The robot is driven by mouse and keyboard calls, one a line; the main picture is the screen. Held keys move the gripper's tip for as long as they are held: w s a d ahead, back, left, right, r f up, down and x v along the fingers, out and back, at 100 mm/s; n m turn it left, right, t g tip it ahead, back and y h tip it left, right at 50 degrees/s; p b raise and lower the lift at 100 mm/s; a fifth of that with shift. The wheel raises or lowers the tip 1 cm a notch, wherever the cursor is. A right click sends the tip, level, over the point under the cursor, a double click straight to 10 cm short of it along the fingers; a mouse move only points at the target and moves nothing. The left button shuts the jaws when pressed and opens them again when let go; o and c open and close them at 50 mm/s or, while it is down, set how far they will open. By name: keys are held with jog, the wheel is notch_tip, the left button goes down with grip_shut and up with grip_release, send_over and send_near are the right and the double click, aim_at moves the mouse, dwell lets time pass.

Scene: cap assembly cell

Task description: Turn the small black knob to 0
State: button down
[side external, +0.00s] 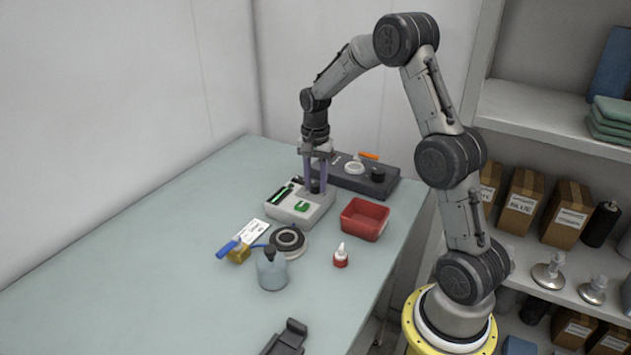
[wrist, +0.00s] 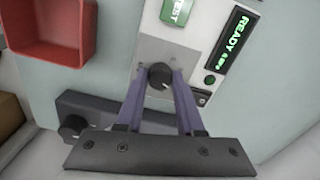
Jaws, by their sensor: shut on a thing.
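The small black knob (wrist: 160,76) sits on the face of a light grey instrument box (wrist: 160,48). In the side view the box (side external: 312,212) stands on the table, and the knob (side external: 315,187) is partly hidden between the fingers. My gripper (wrist: 161,82) points down at the box with its two purple fingers on either side of the knob, shut on it. My gripper (side external: 316,188) also shows in the side view. The knob has a light pointer mark; the scale around it is too small to read.
The box carries a green TEST button (wrist: 177,10) and a lit display (wrist: 230,45) reading READY. A dark fixture (side external: 352,178) with another black knob (side external: 378,174) stands behind. A red bin (side external: 364,218) is to the right. Open table lies at the left.

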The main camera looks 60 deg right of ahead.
dwell(0.3)
jog(key=n, duration=0.8)
jog(key=shift+r, duration=0.1)
jog(key=n, duration=0.5)
jog(key=shift+n, duration=2.2)
jog(key=shift+d, duration=0.1)
jog(key=c, duration=0.5)
grip_release()
